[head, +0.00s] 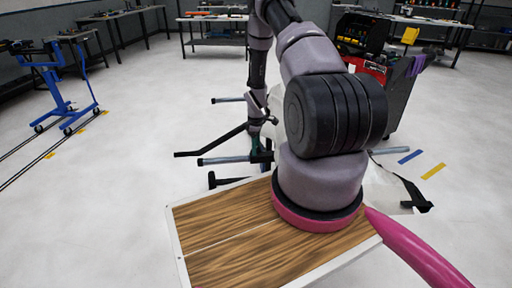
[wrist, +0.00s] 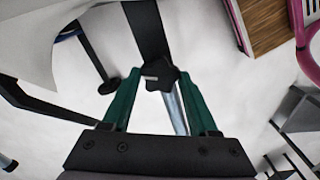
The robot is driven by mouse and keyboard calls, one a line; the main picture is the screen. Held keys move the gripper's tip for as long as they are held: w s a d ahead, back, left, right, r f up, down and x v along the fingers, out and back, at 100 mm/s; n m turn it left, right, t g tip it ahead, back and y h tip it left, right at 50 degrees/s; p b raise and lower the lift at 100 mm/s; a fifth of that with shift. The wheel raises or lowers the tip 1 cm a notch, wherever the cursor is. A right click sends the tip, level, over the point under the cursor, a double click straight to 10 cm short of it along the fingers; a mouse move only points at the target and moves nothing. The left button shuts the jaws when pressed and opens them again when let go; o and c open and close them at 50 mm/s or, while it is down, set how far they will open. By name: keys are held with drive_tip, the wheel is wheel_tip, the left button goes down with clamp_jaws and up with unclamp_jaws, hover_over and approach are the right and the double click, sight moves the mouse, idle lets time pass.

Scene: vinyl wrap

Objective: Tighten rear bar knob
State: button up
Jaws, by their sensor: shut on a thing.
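In the wrist view, my gripper (wrist: 158,76) has two green fingers, one on each side of a black star-shaped knob (wrist: 161,77). It is shut on the knob. The knob sits at the end of a flat black bar (wrist: 147,28), and a silver tube (wrist: 174,108) runs below it between the fingers. In the head view my arm covers most of the stand, and the knob is not clearly visible. Only a bit of green of my gripper (head: 265,146) shows beside the arm.
The stand's black and grey bars (head: 222,159) stick out left of my arm. A wood-topped surface (head: 225,245) is in front. A blue wheeled stand (head: 66,95) is at left, a dark tool cart (head: 401,95) at right. White floor is open at left.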

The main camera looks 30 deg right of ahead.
drive_tip(key=m, duration=0.9)
drive_tip(key=shift+m, duration=0.4)
drive_tip(key=m, duration=0.4)
drive_tip(key=shift+m, duration=0.3)
drive_tip(key=m, duration=1.2)
drive_tip(key=shift+m, duration=0.3)
drive_tip(key=m, duration=0.3)
drive_tip(key=shift+m, duration=2.3)
